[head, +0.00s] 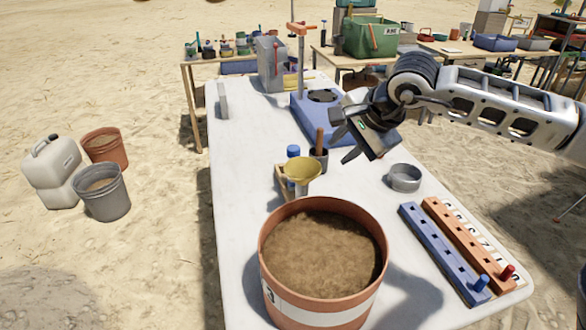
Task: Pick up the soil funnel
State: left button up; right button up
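A yellow funnel (302,169) with a pale spout stands on the white table, just behind a large terracotta bucket (276,272) filled with soil. It seems to rest in a small wooden holder (283,183), partly hidden by the funnel and the bucket. My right gripper (343,138) reaches in from the right above the table, up and to the right of the funnel and apart from it. Its dark fingers look spread, with nothing between them. My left gripper is out of view.
A dark cup with a wooden-handled tool (319,143) stands close behind the funnel. A blue scale-like device (317,118) is farther back. A grey bowl (405,177) and blue and orange peg racks (470,245) lie to the right. The table's left side is mostly clear.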

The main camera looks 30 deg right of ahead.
jog(key=p, duration=0.1)
send_near(315, 175)
jog(key=x, duration=0.5)
jog(key=p+x, duration=0.1)
jog(key=x, duration=0.4)
jog(key=shift+w+a+f, duration=0.1)
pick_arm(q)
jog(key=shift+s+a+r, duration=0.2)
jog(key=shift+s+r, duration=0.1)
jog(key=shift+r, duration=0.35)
pick_arm(e)
grip_shut()
